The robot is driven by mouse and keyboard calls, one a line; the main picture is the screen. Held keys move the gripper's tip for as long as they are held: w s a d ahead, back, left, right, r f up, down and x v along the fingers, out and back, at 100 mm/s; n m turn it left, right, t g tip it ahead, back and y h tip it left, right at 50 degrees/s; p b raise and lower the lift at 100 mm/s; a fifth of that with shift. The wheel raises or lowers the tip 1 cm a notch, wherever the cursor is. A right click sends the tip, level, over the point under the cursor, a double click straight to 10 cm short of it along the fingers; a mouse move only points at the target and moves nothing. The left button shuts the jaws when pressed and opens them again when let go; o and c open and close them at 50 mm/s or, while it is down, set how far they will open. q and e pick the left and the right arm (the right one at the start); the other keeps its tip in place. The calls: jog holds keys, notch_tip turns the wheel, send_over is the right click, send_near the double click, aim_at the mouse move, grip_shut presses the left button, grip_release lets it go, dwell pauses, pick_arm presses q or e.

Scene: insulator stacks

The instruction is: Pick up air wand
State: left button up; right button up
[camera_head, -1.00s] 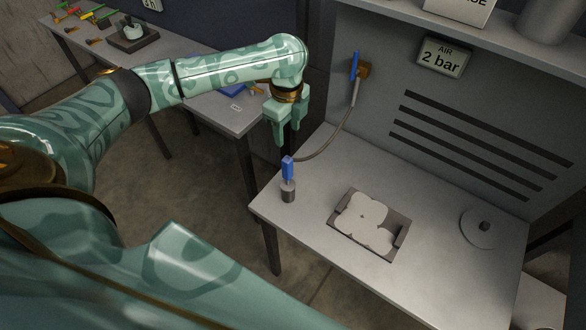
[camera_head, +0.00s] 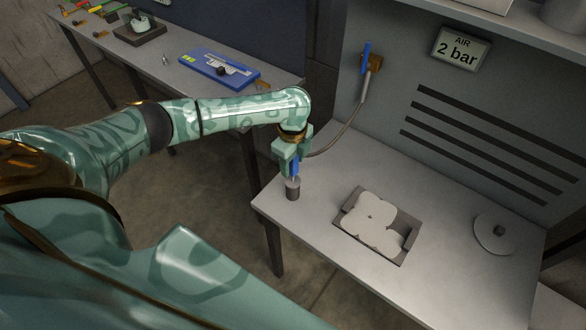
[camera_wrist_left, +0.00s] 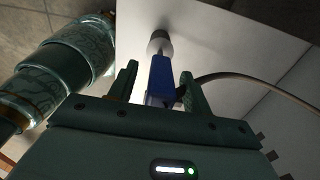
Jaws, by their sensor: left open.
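The air wand (camera_head: 296,168) has a blue handle and stands upright in a small grey cup (camera_head: 293,189) at the left corner of the grey bench. My left gripper (camera_head: 289,170) is over it from above, with its fingers down around the handle. In the left wrist view the blue handle of the air wand (camera_wrist_left: 160,78) lies between the two fingers of my left gripper (camera_wrist_left: 160,84). The gripper is open, with gaps visible beside the handle. The fingers partly hide the handle in the head view. My right gripper is not in view.
A hose (camera_head: 345,130) runs from a wall fitting with a blue lever (camera_head: 366,55) to the wand. A tray (camera_head: 410,245) with pale rounded pieces sits mid-bench, and a round disc (camera_head: 490,235) at the right. A side table (camera_head: 165,60) holds a blue board (camera_head: 220,68).

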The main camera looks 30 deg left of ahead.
pick_arm(q)
jog(key=shift+r, duration=0.1)
grip_shut()
notch_tip(320, 180, up, 10)
jog(key=p, duration=0.3)
jog(key=shift+f, duration=0.2)
notch_tip(320, 180, up, 2)
jog(key=shift+r+p, duration=0.2)
jog(key=shift+p, duration=1.05)
notch_tip(320, 180, up, 6)
jog(key=p, duration=0.8)
